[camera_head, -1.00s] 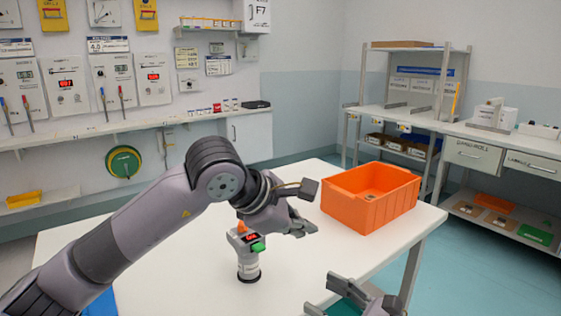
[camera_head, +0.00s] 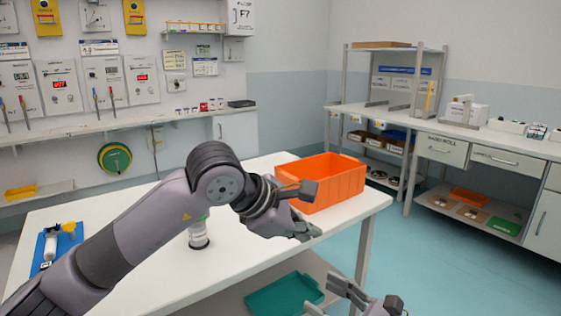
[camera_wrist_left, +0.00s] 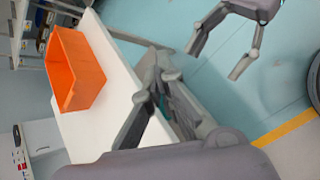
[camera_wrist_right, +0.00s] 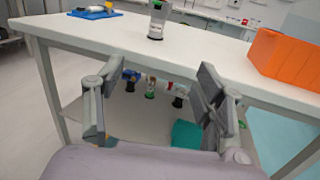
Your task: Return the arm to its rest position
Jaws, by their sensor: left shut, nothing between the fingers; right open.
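My left arm reaches in from the left in the head view, and its gripper (camera_head: 306,232) is shut and empty. It is in the air in front of the orange bin (camera_head: 335,184), near the right end of the white table (camera_head: 130,250). In the left wrist view its fingers (camera_wrist_left: 143,118) are together, beside the table edge. My right gripper (camera_head: 352,298) is low at the bottom of the head view, off the table's front edge. In the right wrist view its fingers (camera_wrist_right: 158,112) are wide apart with nothing between them.
A small cylindrical device (camera_head: 199,236) stands on the table, partly behind my left arm. A blue tray (camera_head: 68,240) lies at the table's left. A teal bin (camera_head: 284,294) sits on the lower shelf. Floor right of the table (camera_head: 430,260) is free.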

